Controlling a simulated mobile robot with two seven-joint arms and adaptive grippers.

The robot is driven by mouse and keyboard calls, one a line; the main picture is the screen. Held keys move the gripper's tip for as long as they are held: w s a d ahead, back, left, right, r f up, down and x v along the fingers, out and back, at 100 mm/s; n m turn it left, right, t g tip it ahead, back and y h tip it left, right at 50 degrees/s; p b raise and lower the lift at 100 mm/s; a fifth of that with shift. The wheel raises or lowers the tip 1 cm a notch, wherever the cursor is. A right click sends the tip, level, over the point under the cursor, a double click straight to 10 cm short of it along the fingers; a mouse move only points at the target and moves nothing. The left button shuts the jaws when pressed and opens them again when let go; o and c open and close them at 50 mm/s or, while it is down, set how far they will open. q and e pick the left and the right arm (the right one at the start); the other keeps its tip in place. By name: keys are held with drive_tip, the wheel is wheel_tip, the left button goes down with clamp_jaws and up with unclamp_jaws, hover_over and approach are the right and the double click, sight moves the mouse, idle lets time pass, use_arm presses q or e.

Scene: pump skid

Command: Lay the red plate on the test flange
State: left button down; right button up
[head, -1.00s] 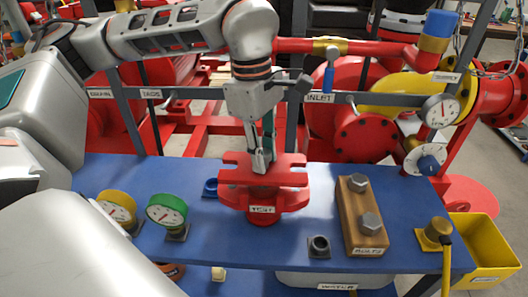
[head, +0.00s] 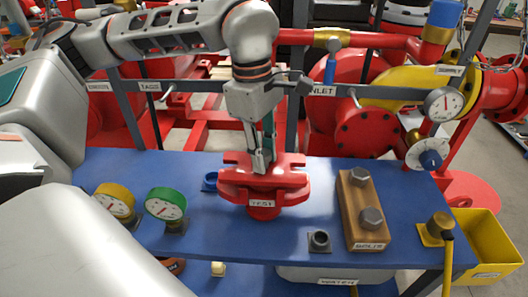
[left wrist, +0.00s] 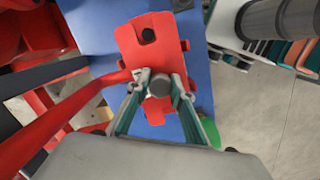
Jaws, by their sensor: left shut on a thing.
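The red plate (head: 290,178) lies level over the red test flange (head: 262,213), which stands on the blue bench and carries a TEST label. The plate covers the flange's top, and I cannot tell whether a thin gap is left between them. My left gripper (head: 261,164) points down from above and is shut on the plate's grey knob. In the left wrist view the fingers (left wrist: 160,82) close around this knob, and the red plate (left wrist: 145,52) shows a dark hole. My right gripper is not in view.
A wooden block (head: 360,212) with two bolts stands right of the flange. Green (head: 165,207) and yellow (head: 114,201) gauges stand left. A small blue cup (head: 210,182) and dark socket (head: 319,240) are nearby. A grey rail (head: 200,90) and red pipes run behind.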

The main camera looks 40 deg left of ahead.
use_arm(q)
drive_tip(key=shift+f, duration=0.15)
drive_tip(key=shift+f, duration=0.3)
drive_tip(key=shift+f+b, duration=0.35)
drive_tip(key=c, duration=1.7)
unclamp_jaws()
drive_tip(key=r, duration=0.4)
drive_tip(key=a+r, duration=0.1)
drive_tip(key=r, duration=0.7)
drive_tip(key=shift+a, duration=0.2)
